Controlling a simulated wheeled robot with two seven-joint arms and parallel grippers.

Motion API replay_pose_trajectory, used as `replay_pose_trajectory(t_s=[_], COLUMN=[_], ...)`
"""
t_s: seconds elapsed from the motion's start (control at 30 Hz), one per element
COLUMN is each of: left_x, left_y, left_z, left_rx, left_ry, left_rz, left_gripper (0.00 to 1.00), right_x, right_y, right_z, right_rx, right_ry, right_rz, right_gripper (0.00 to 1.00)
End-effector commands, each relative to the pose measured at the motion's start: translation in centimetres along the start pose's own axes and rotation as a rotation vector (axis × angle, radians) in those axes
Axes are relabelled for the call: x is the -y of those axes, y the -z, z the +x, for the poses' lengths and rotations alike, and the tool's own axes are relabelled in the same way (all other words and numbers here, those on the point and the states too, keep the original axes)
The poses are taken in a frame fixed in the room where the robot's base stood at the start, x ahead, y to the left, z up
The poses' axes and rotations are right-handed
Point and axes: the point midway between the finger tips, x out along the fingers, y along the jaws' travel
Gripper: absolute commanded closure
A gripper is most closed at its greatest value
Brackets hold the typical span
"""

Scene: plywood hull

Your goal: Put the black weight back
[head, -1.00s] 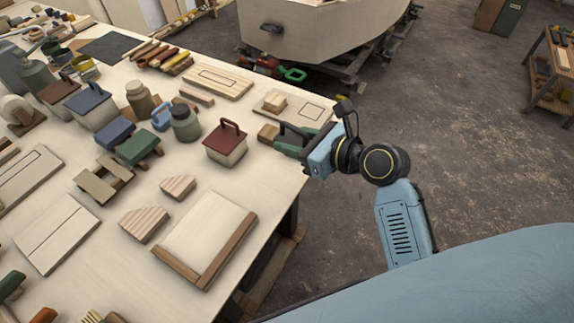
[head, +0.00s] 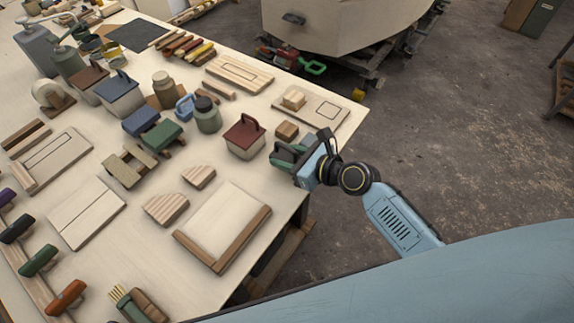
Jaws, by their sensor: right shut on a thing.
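My right gripper (head: 290,162) is at the right edge of the workbench, shut on a dark green thing (head: 283,152) with a dark upper part; its shape is partly hidden by the fingers. I cannot tell whether this is the black weight, and no other plainly black weight stands out. It is just in front of a small brown wooden block (head: 287,130) and right of a red-lidded box with a handle (head: 245,135). I cannot tell whether it touches the bench. My left gripper is not in view.
A board with a light block and an outlined square (head: 322,112) lies behind the gripper. A dark-lidded jar (head: 207,118), a green block (head: 163,136) and a wooden rack (head: 128,168) stand left. A brown-edged panel (head: 222,225) lies nearer. Open floor is at right.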

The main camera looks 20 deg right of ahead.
Motion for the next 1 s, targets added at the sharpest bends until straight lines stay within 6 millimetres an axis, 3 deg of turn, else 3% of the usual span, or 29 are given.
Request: replay_pose_trajectory(t_s=[0.2,0.63,0.67,0.8,1.0], left_x=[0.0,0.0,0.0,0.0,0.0], left_y=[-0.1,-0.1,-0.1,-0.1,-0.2], left_z=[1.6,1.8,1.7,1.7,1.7], left_rx=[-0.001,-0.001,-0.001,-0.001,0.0], left_ry=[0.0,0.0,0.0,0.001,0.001], left_rz=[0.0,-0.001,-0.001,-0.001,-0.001], left_gripper=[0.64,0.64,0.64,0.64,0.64], right_x=[0.1,0.1,0.1,0.0,0.0], right_y=[2.8,3.2,3.4,3.3,3.3], right_z=[1.0,1.2,1.2,1.2,1.2], right_rx=[0.001,0.003,-0.002,-0.002,-0.002], right_ry=[0.001,0.003,0.001,0.001,0.001], right_rz=[-0.002,-0.001,-0.001,-0.001,-0.001], right_gripper=[1.0,1.0,0.56,0.38,0.38])
